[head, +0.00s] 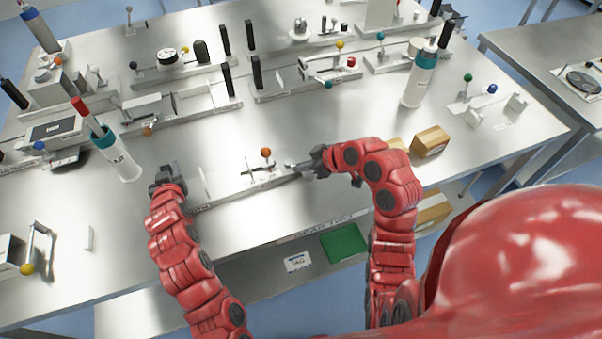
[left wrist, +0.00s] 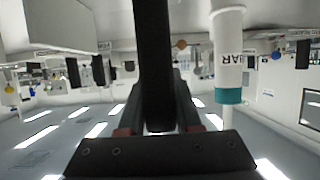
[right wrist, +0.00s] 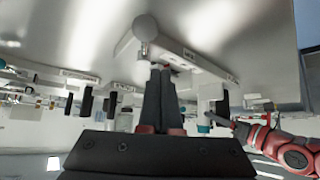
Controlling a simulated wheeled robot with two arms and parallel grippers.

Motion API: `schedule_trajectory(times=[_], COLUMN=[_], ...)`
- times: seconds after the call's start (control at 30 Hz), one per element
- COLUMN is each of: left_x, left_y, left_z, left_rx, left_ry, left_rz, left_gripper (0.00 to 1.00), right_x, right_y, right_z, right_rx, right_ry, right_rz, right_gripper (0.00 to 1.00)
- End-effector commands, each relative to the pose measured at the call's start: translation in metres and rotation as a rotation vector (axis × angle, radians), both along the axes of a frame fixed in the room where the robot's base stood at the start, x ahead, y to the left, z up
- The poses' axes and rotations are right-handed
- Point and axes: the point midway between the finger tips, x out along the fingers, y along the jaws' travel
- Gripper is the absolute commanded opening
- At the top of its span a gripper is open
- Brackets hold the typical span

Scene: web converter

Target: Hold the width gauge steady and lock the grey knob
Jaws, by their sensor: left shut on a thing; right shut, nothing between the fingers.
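The width gauge (head: 230,193) is a long pale rail along the table's front edge, with a thin upright plate and an orange ball knob (head: 266,152). My left gripper (head: 167,178) is at the rail's left end. In the left wrist view it is shut on a black upright bar (left wrist: 152,50), which seems to be the gauge's handle. My right gripper (head: 300,166) is shut and empty at the rail's right end. In the right wrist view a round grey knob (right wrist: 145,27) stands just beyond its fingertips; I cannot tell whether they touch.
A white bottle with a teal collar (head: 118,155) stands behind my left gripper. Other gauges with black posts (head: 257,72) line the back. Cardboard boxes (head: 430,141) sit right of my right arm. A green tray (head: 344,243) lies on the lower shelf. The table's middle is mostly clear.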

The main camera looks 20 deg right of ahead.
Motion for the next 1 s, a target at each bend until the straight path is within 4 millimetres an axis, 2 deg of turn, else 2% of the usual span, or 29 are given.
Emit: schedule_trajectory(times=[0.03, 0.2, 0.33, 1.0], left_x=[-0.002, -0.002, -0.002, -0.002], left_y=[0.000, -0.001, -0.001, -0.002], left_z=[-0.009, -0.009, -0.009, -0.006], left_rx=[0.003, 0.002, 0.001, 0.000], left_ry=[0.020, 0.019, 0.019, 0.015], left_rz=[-0.001, -0.002, -0.003, -0.004], left_gripper=[0.00, 0.00, 0.00, 0.00], right_x=[0.001, 0.003, 0.004, 0.004], right_y=[-0.009, -0.028, -0.036, -0.038], right_z=[0.009, 0.029, 0.040, 0.043], right_rx=[-0.002, -0.004, -0.003, 0.001], right_ry=[-0.004, 0.000, -0.002, 0.001], right_rz=[-0.002, 0.002, 0.004, 0.006], right_gripper=[0.00, 0.00, 0.00, 0.00])
